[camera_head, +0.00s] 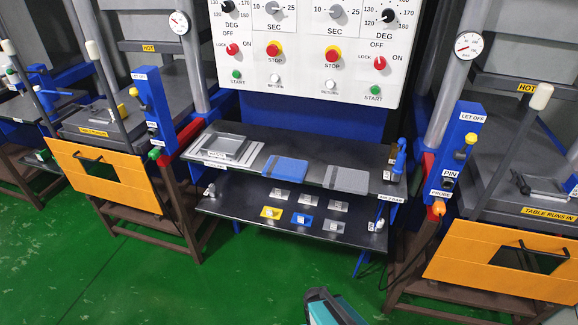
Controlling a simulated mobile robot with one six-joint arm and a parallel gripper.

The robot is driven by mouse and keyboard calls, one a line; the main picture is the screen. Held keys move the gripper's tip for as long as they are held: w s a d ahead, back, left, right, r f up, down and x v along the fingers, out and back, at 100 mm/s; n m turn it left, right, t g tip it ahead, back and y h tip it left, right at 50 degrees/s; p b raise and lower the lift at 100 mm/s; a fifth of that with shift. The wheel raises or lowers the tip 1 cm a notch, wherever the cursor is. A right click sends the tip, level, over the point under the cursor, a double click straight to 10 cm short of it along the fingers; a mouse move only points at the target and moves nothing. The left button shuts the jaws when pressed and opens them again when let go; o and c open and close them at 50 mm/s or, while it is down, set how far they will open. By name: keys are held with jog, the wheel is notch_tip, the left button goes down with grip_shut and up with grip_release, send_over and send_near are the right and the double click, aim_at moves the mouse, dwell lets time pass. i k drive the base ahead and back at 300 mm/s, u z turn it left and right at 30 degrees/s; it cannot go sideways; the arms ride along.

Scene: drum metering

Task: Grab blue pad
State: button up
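The blue pad (286,171) lies flat on the upper dark shelf (318,160) of the middle bench, below the white control panel. It is a flat, roughly rectangular block with a thin grey line across its lower part. Its top is uncovered and nothing lies on it.
A grey pad (347,180) lies right of the blue pad, and a stack of metal plates (225,149) lies left. The lower shelf (235,207) holds several small tiles. Presses with orange guards (105,175) flank the bench. Green floor (270,285) is open in front.

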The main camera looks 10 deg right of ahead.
aim_at(287, 169)
jog(key=i, duration=0.85)
jog(key=z, duration=0.15)
jog(key=k, duration=0.95)
jog(key=u, duration=0.15)
jog(key=i, duration=0.6)
